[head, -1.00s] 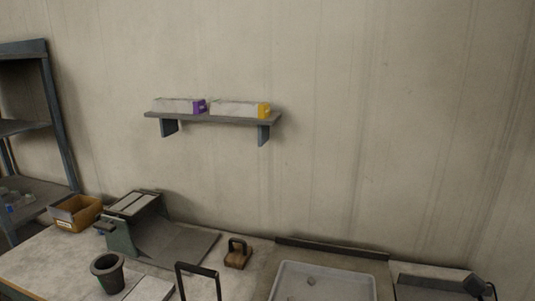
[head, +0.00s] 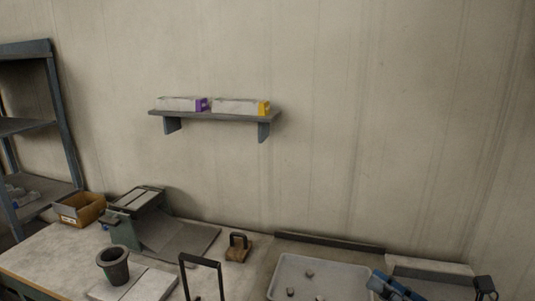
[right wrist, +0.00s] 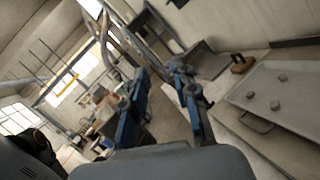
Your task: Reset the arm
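My right gripper (head: 395,287) shows its blue fingers at the bottom right of the head view, over the right side of the grey tray (head: 290,258). In the right wrist view my right gripper (right wrist: 160,70) has its two blue fingers spread apart, with nothing between them. The tray also shows there at the right (right wrist: 252,88), apart from the fingers. Several small grey lumps (head: 309,273) lie in the tray. My left gripper is not in view. I cannot make out a ladle.
A dark pot (head: 113,266), a press-like machine (head: 130,216), an orange-brown bin (head: 80,209) and a small block with a handle (head: 238,247) stand on the bench. A black handle (head: 201,262) rises at the front. A wall shelf (head: 215,115) holds two boxes.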

